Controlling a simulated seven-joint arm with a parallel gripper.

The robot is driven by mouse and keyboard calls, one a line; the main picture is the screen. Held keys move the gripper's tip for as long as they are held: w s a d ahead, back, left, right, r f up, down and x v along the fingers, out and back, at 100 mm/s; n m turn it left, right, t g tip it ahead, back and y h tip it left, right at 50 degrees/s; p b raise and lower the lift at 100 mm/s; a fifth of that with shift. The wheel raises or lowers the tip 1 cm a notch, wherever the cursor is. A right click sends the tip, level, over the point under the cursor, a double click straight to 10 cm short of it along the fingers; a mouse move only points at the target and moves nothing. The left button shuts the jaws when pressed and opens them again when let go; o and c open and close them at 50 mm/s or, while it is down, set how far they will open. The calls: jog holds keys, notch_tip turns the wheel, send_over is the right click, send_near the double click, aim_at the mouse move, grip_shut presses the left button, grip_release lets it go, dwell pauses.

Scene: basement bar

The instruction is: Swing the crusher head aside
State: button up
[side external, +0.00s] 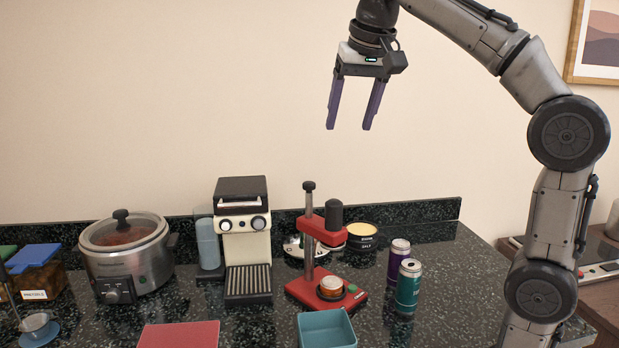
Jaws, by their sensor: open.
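The can crusher stands on the dark counter, with a red base (299,290), a dark upright post and a red arm. The crusher head (334,217), a dark block on the red arm, sits above a short can-like piece (331,286) on the base, with a gap between them. A black knob tops the post at the head's left. My gripper (348,128) is open and empty, fingers pointing down, high above the crusher and well clear of it.
A coffee machine (243,237) stands left of the crusher, a slow cooker (127,255) farther left. Two cans, purple (396,262) and green (407,287), stand close at the right. A teal bin (326,329) is in front, a red board (179,335) front left.

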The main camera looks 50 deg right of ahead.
jog(key=w+d+m, duration=0.1)
jog(key=w+d, duration=0.2)
jog(key=w, duration=0.5)
jog(key=g, duration=0.1)
send_near(309, 183)
jog(key=shift+h, duration=0.3)
jog(key=x, duration=0.8)
jog(key=shift+a+f, duration=0.15)
grip_shut()
dwell(0.5)
